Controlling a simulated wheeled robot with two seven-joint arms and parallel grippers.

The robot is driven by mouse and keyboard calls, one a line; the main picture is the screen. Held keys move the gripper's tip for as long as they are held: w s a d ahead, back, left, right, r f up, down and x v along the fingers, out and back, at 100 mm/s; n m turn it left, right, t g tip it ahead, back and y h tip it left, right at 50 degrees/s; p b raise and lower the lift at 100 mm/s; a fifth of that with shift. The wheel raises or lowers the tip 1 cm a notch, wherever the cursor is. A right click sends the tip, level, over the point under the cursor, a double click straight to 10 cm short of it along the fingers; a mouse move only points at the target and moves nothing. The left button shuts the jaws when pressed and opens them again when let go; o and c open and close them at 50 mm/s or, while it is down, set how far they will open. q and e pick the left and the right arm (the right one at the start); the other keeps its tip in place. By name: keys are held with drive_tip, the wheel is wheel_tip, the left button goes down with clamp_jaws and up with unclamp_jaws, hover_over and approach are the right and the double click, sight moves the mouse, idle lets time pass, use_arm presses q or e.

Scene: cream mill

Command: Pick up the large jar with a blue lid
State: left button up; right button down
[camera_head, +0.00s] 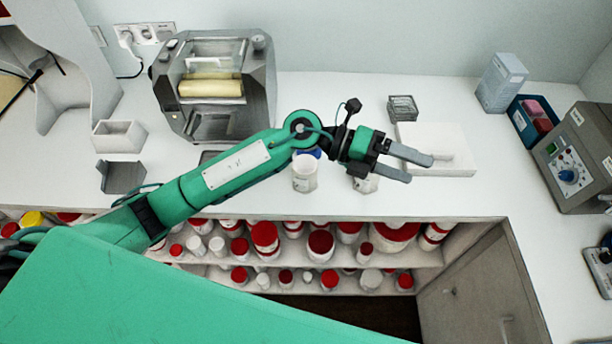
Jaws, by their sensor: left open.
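A white jar (305,175) with a blue lid stands upright on the white counter, left of my left gripper. My green forearm hides part of its lid. A second, smaller white container (366,184) stands to its right, partly hidden under my wrist, and I cannot see its lid. My left gripper (420,168) is open, with its two grey fingers pointing right, and nothing shows between them. It is past both containers and apart from the blue-lidded jar. My right gripper is not in view.
A roller mill (212,118) stands at the back left. A white slab (460,168) lies just beyond my fingers, with a small grey box (402,108) behind it. Red-lidded jars (265,238) fill the shelves below the counter edge.

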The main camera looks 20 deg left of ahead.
use_arm(q)
drive_tip(key=w+a+f+m+y, duration=0.2)
drive_tip(key=a+f+y, duration=0.1)
drive_tip(key=f+y, duration=0.25)
drive_tip(key=t+y, duration=0.1)
drive_tip(key=y, duration=1)
hover_over(305, 171)
drive_tip(key=s+d, duration=0.1)
drive_tip(key=s, duration=0.2)
wheel_tip(305, 171, down, 3)
wheel_tip(305, 171, down, 8)
drive_tip(key=p, duration=0.3)
drive_tip(key=shift+d+r, duration=0.1)
drive_tip(key=shift+r, duration=0.15)
wheel_tip(305, 171, down, 5)
drive_tip(key=p, duration=0.3)
drive_tip(key=shift+r, duration=0.1)
drive_tip(key=shift+f, duration=0.35)
drive_tip(key=shift+c, duration=0.5)
drive_tip(key=c, duration=0.9)
